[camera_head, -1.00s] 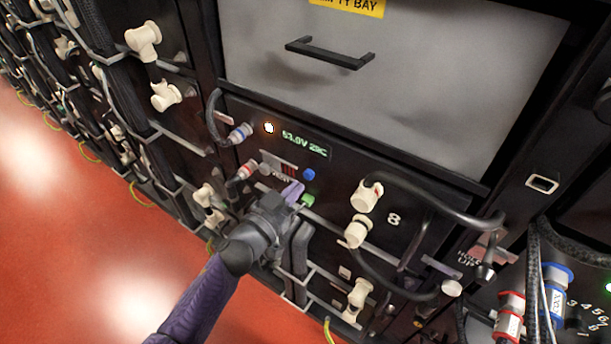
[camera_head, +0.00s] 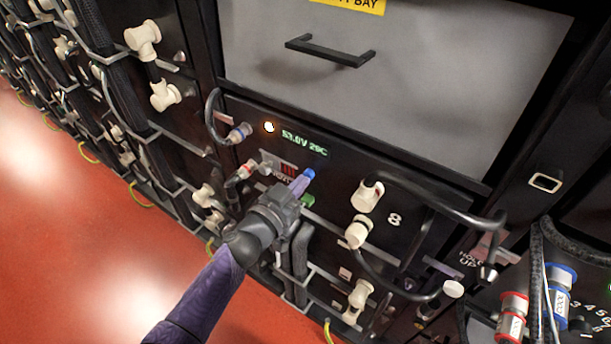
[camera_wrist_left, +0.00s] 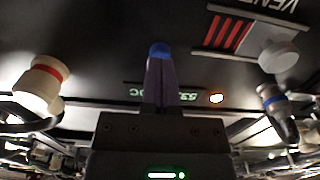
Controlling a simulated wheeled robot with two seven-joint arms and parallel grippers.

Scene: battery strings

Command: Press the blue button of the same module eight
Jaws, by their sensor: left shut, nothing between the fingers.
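Module eight (camera_head: 340,199) is a black front panel marked with a white 8, with a green readout and a lit orange-white lamp (camera_head: 269,127). Its blue button (camera_head: 309,173) is at the tips of my left gripper (camera_head: 303,181), just below the readout. The left wrist view also shows the blue button (camera_wrist_left: 159,49) right at the ends of the shut purple fingers (camera_wrist_left: 160,75). The fingers are shut and empty. I cannot tell whether the button is pushed in. A green button (camera_head: 308,200) sits just below it, partly behind the gripper. My right gripper is not in view.
A grey empty bay front with a black handle (camera_head: 330,52) is above. Cream connectors (camera_head: 366,196) with black cables stand out right of the button. Red and blue plugs (camera_head: 512,314) are at lower right. Connector (camera_head: 237,134) with a looped cable is at left.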

